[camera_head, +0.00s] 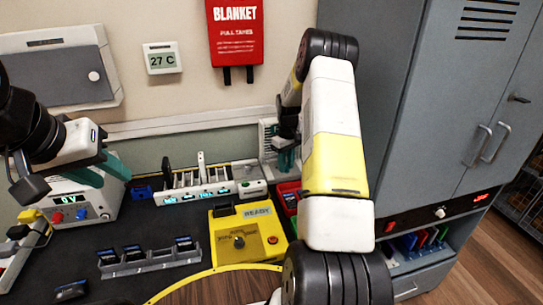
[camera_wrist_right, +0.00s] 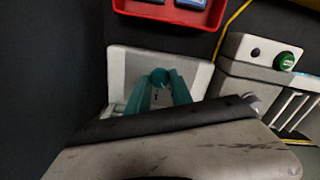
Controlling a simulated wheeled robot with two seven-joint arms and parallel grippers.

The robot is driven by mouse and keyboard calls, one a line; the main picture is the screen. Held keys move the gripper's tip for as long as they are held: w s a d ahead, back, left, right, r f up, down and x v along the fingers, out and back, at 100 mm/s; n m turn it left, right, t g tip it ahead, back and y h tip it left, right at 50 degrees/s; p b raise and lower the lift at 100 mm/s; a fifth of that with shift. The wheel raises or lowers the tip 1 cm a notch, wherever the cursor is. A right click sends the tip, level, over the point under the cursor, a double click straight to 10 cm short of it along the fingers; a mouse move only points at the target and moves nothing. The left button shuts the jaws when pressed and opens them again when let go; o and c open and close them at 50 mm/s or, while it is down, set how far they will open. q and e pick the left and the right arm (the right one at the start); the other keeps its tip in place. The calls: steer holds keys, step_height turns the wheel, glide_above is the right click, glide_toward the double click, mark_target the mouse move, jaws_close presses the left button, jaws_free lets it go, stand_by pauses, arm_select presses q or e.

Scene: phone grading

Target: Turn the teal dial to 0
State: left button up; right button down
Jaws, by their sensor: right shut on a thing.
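The teal dial (camera_wrist_right: 160,77) sits on a pale panel (camera_wrist_right: 122,68) in the right wrist view. My right gripper (camera_wrist_right: 161,92) has its two teal fingers closed around the dial. In the head view the same panel (camera_head: 268,134) stands upright at the back of the bench, with my right gripper (camera_head: 287,160) in front of it. The dial is hidden there by the gripper and arm, and I cannot read any scale or pointer. My left gripper (camera_head: 103,174) is open and empty, above the white power unit (camera_head: 98,203) whose display reads 0 V.
A red tray (camera_head: 290,188) lies just below the panel; it also shows in the right wrist view (camera_wrist_right: 170,14). A white slotted rack (camera_head: 205,190) stands to its left. A yellow box (camera_head: 243,238) and a grey holder (camera_head: 150,262) with dark phones sit nearer. A grey cabinet stands right.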

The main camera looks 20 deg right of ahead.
stand_by(0.4)
steer(key=c, duration=1.1)
jaws_free()
steer(key=shift+c, duration=0.2)
steer(key=shift+r, duration=3.95)
steer(key=s+a+r+m+t, duration=0.1)
steer(key=s+a+r+t, duration=0.1)
steer(key=s+a+r, duration=0.6)
steer(key=s+a+r+m+t, duration=0.15)
steer(key=s+r, duration=0.45)
steer(key=r, duration=0.7)
steer(key=s+a+r+t+y, duration=0.1)
steer(key=s+a, duration=0.3)
steer(key=s, duration=0.5)
steer(key=s+a+r+t+y, duration=0.1)
steer(key=s+a, duration=0.3)
steer(key=s, duration=0.6)
steer(key=shift+s+m+t, duration=0.25)
steer(key=shift+m+t, duration=0.1)
steer(key=shift+m, duration=0.1)
